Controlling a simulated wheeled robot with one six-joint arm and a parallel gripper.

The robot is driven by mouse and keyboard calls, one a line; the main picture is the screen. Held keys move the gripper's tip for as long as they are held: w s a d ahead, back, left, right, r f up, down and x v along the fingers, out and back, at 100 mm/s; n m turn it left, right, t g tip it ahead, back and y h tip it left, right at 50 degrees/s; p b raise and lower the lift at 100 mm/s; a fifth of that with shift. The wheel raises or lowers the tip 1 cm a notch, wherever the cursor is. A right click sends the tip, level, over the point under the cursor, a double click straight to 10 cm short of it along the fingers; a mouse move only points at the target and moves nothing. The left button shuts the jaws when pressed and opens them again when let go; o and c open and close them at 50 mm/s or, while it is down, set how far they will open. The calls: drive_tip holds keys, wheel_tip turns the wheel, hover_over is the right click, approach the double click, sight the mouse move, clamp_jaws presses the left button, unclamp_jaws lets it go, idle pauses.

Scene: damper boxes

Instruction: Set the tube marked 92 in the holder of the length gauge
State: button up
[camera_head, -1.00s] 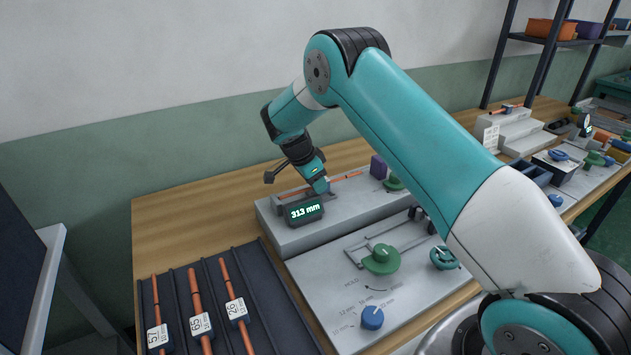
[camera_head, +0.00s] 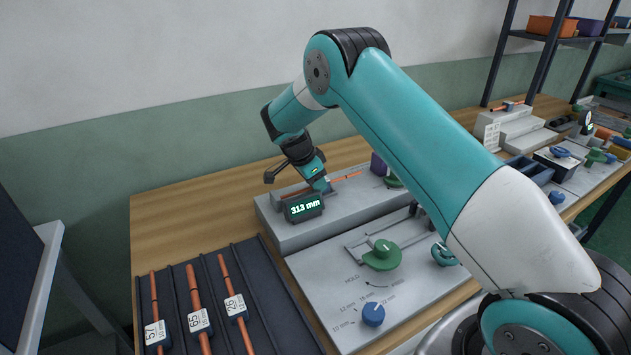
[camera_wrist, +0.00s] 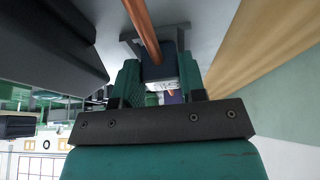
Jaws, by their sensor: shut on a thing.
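The length gauge (camera_head: 275,236) is a long grey block with a display (camera_head: 304,207) reading 31.3 mm. A thin copper tube (camera_head: 345,177) lies along its top. My gripper (camera_head: 321,183) is at the gauge top, shut on the tube's dark block. In the wrist view my gripper (camera_wrist: 158,88) has a green finger on each side of that block (camera_wrist: 160,70), and the copper tube (camera_wrist: 143,27) runs out from it. The block has a white label, but I cannot read its number. Whether the tube is fully seated in the holder is hidden.
A dark rack (camera_head: 262,285) at the front left holds three labelled copper tubes (camera_head: 193,290). A grey panel (camera_head: 330,290) with a green knob (camera_head: 382,256) and a blue knob (camera_head: 373,314) lies in front of the gauge. A purple block (camera_head: 378,164) stands at the gauge's right.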

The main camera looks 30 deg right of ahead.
drive_tip(key=shift+f, duration=0.15)
drive_tip(key=o, duration=1)
drive_tip(key=shift+o, duration=0.2)
drive_tip(key=shift+s+f, duration=0.1)
drive_tip(key=v, duration=1.7)
drive_tip(key=shift+w+a+r, duration=0.15)
drive_tip(key=shift+w+r, duration=0.05)
drive_tip(key=shift+r, duration=0.15)
drive_tip(key=s+a+r+n+t+y, duration=0.1)
drive_tip(key=s+a+r+n, duration=0.2)
drive_tip(key=s+n, duration=0.3)
drive_tip(key=s+a+r+n+t+y, duration=0.1)
drive_tip(key=s+a+r+n+y, duration=0.15)
drive_tip(key=s+n, duration=0.35)
drive_tip(key=s+a+n+y, duration=0.1)
drive_tip(key=s+n, duration=0.3)
drive_tip(key=s, duration=0.5)
drive_tip(key=s+a+n+g+y, duration=0.1)
drive_tip(key=s+a+n, duration=0.3)
drive_tip(key=s, duration=0.4)
drive_tip(key=s+a+n+g+y, duration=0.1)
drive_tip(key=s+a+n+y, duration=0.2)
drive_tip(key=s, duration=0.6)
drive_tip(key=shift+s+n, duration=0.35)
drive_tip(key=shift+n, duration=0.75)
